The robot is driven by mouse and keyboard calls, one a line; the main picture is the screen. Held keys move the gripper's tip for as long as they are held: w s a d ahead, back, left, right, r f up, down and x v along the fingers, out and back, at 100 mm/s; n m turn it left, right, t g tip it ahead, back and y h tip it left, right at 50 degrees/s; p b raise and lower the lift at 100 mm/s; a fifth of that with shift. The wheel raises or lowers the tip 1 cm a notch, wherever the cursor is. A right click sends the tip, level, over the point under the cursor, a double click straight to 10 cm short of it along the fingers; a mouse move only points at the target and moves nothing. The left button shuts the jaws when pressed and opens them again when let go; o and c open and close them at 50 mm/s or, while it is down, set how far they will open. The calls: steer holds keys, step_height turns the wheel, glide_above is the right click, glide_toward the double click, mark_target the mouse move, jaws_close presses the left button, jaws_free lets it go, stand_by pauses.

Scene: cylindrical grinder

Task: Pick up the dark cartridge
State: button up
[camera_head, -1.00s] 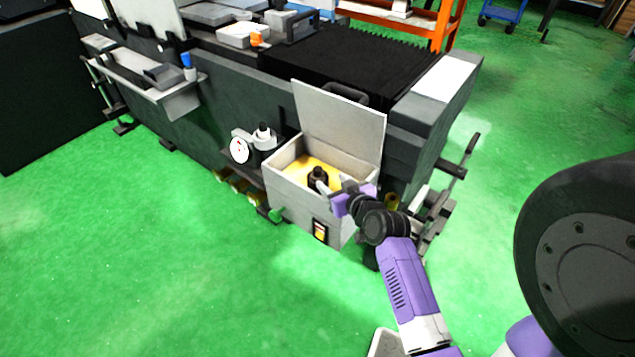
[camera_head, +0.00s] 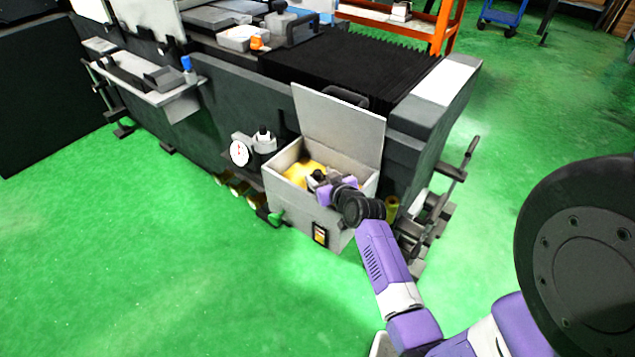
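The dark cartridge (camera_head: 317,174) stands inside an open grey box with a yellow interior. Only its dark top shows; the rest is hidden behind my gripper and wrist. The box (camera_head: 292,205) hangs on the side of the grinder, its lid (camera_head: 340,127) raised at the back. My gripper (camera_head: 317,183) reaches over the box's front right rim, and its tips are down in the opening at the cartridge. The fingers are too small and partly hidden to show whether they are open or closed on it.
A dial gauge (camera_head: 240,152) and a dark cylinder with a white band (camera_head: 264,142) stand just left of the box. The dark grinder bed (camera_head: 225,110) runs behind. Levers (camera_head: 440,205) stick out at the right. The green floor in front is clear.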

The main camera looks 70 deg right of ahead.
jaws_close()
steer(key=shift+r, duration=0.15)
